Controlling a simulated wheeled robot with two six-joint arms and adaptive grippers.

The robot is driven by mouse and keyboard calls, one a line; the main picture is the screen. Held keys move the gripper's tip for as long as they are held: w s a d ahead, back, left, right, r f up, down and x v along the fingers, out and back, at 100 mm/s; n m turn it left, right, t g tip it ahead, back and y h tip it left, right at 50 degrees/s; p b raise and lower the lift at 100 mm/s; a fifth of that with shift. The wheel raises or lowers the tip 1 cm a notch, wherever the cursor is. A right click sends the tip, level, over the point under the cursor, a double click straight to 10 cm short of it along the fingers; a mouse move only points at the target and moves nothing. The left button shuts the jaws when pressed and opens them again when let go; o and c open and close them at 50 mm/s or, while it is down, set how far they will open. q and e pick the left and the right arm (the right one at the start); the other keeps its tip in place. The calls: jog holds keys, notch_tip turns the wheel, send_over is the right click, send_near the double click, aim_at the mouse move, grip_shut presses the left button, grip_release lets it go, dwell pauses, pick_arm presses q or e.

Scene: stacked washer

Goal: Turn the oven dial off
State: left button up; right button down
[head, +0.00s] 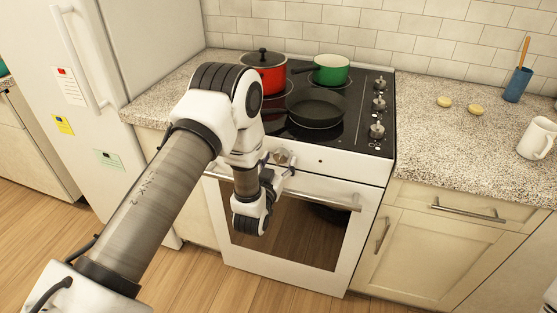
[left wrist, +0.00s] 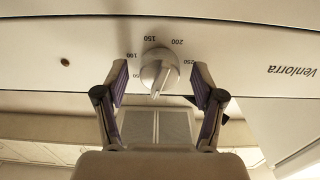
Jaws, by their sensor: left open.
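The oven dial (left wrist: 159,75) is a round pale knob on the white front panel of the oven (left wrist: 60,35), with temperature numbers around it. In the left wrist view it sits between the two open fingers of my left gripper (left wrist: 160,90), with a gap on each side. The panel appears upside down there. In the head view the dial (head: 283,157) shows on the panel above the oven door (head: 300,240), just beside my left gripper (head: 277,171). My right gripper does not show.
The stove top carries a red pot (head: 263,75), a green pan (head: 331,69) and a dark frying pan (head: 316,108). Burner knobs (head: 378,104) line its right side. The door handle (head: 325,202) runs below the panel. A white fridge (head: 95,60) stands left.

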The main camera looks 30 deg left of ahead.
pick_arm(q)
jog(key=c, duration=1.1)
jog(key=shift+f+n+b, duration=0.2)
jog(key=shift+n+b, duration=0.4)
jog(key=shift+n, duration=0.2)
jog(key=shift+c, duration=0.2)
jog(key=shift+r+n, duration=0.15)
jog(key=shift+n, duration=0.55)
jog(key=o, duration=1.1)
jog(key=shift+o, duration=0.2)
jog(key=s+d, duration=0.1)
jog(key=s, duration=0.6)
jog(key=shift+s+d, duration=0.15)
jog(key=shift+d, duration=0.1)
